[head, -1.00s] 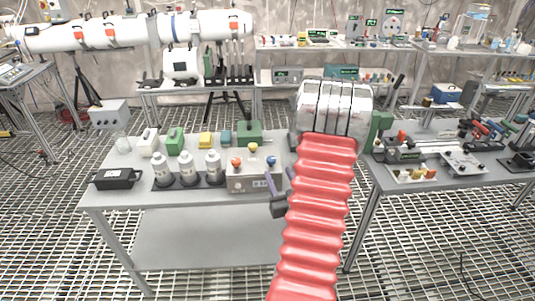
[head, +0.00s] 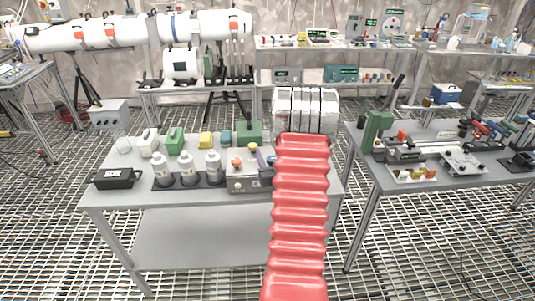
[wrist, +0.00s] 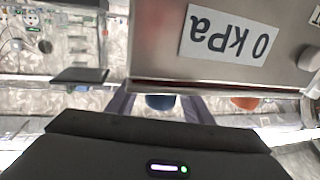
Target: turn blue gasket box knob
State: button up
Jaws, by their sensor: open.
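The grey gasket box (head: 243,184) stands at the right of the near left table, with an orange knob (head: 237,161) and a yellow knob (head: 253,147) on top. In the head view my gripper (head: 266,157) is at the box's right side and mostly covers the blue knob. In the wrist view the box (wrist: 160,50) fills the top, its "0 kPa" label upside down. The blue knob (wrist: 160,102) shows between my open fingers, partly hidden by the box edge and my gripper body. I cannot tell whether the fingers touch it. The orange knob (wrist: 245,103) is right of them.
Three grey-white canisters (head: 186,167) stand left of the box, with a black case (head: 114,179) further left. Several coloured blocks and a green box (head: 248,133) line the table's back. A second table (head: 440,175) with tools stands to the right.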

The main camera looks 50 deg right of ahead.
jog(key=shift+w+d, duration=0.15)
jog(key=shift+w, duration=0.05)
jog(key=shift+c, duration=0.5)
jog(key=c, duration=1)
